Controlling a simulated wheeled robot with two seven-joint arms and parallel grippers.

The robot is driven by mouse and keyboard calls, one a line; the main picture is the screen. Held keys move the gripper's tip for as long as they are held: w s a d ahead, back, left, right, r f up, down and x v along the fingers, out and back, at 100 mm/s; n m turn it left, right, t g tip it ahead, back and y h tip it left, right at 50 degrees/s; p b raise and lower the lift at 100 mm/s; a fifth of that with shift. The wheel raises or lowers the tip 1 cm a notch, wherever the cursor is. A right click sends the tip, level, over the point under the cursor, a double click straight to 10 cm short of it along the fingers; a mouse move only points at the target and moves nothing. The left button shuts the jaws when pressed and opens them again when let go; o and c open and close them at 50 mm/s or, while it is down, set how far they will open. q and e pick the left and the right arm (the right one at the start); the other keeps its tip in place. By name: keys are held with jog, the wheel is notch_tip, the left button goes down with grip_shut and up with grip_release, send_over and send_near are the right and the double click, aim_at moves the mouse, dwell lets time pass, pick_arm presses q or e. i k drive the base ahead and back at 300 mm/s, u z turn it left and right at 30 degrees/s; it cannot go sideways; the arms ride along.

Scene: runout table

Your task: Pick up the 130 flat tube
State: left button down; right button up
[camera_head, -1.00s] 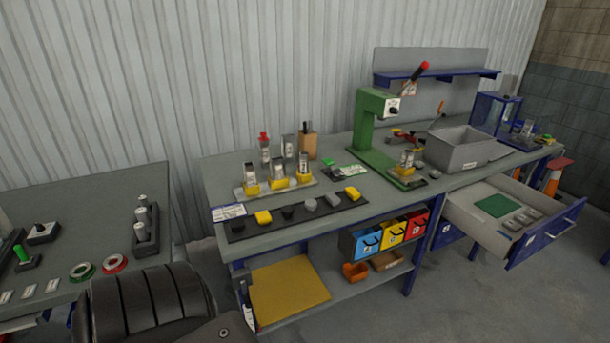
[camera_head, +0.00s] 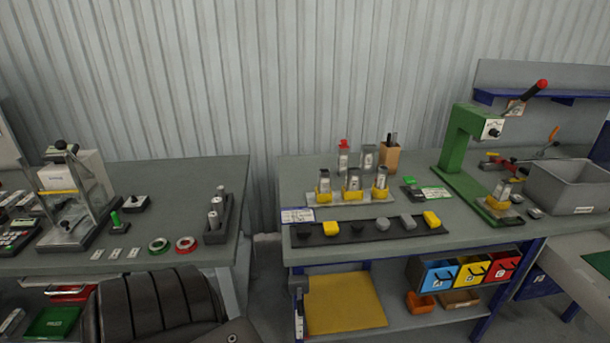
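I cannot read any 130 mark, so I cannot tell which piece is the 130 flat tube. On the right table, three silver pieces with pale labels stand upright in yellow holders on a light strip: the left one (camera_head: 324,182), the middle one (camera_head: 354,180) and the right one (camera_head: 381,178). Another silver piece (camera_head: 368,157) stands behind them, beside a red-topped one (camera_head: 343,158). On the left table, round silver pieces (camera_head: 215,211) stand in a dark rack (camera_head: 225,232). Neither gripper shows.
A dark strip (camera_head: 300,237) with yellow, black and grey blocks lies along the right table's front. A green press (camera_head: 457,150) and a grey bin (camera_head: 570,187) stand to the right. A gap separates the two tables. A clear-sided stand (camera_head: 65,200) is at far left.

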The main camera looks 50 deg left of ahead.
aim_at(353, 174)
jog(key=u, duration=0.95)
jog(key=i, duration=0.9)
jog(key=u, duration=0.6)
jog(key=k, duration=0.6)
jog(key=z, duration=2.1)
jog(key=i, duration=1.5)
jog(key=u, duration=1.95)
